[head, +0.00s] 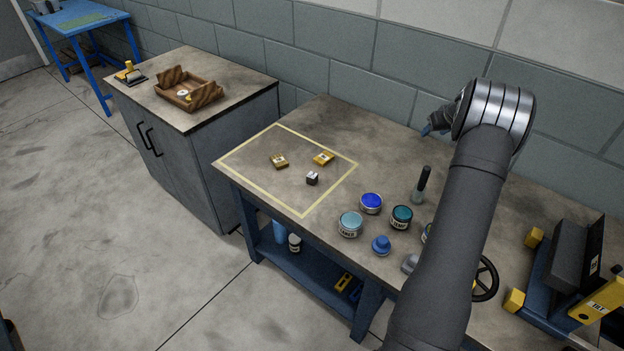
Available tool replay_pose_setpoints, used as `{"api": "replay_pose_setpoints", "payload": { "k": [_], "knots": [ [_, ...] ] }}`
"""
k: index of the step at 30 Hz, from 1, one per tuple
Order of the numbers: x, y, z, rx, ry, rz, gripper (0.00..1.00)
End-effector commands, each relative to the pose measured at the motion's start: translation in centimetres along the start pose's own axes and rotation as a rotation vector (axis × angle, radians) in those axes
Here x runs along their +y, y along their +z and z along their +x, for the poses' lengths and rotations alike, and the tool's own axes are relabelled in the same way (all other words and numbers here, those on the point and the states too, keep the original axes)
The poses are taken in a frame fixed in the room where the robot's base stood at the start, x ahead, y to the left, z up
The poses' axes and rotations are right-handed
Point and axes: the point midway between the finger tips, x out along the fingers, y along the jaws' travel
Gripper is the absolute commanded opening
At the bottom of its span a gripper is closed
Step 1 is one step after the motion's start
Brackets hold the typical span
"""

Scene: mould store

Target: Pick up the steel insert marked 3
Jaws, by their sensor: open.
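Three small blocks lie apart inside a pale taped square (228,171) on the workbench. One is a small dark grey block (312,179) with a light top, nearest the front. The other two are yellowish blocks, one at the left (279,161) and one at the back right (323,158). Any numbers on them are too small to read, so I cannot tell which is marked 3. My gripper (428,130) is right of the square, apart from the blocks and partly hidden by my wrist. It is open, and I see nothing in it.
Several paint tins, including a dark blue one (371,203) and a light blue one (350,223), stand right of the square. A dark-handled tool (422,184) stands upright behind them. A wooden tray (213,104) sits on the cabinet at the left. The bench behind the square is clear.

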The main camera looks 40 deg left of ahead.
Motion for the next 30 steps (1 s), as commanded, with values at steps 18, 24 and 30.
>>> {"api": "replay_pose_setpoints", "payload": {
  "k": [18, 24, 30],
  "knots": [
    [-36.5, -2.0, 1.6, -0.364, -0.272, -0.807, 0.55],
    [-38.9, -1.2, 1.7, -0.396, -0.287, -0.872, 0.55],
    [-39.2, 0.5, 5.0, -0.399, -0.288, -0.871, 0.55]
  ]
}}
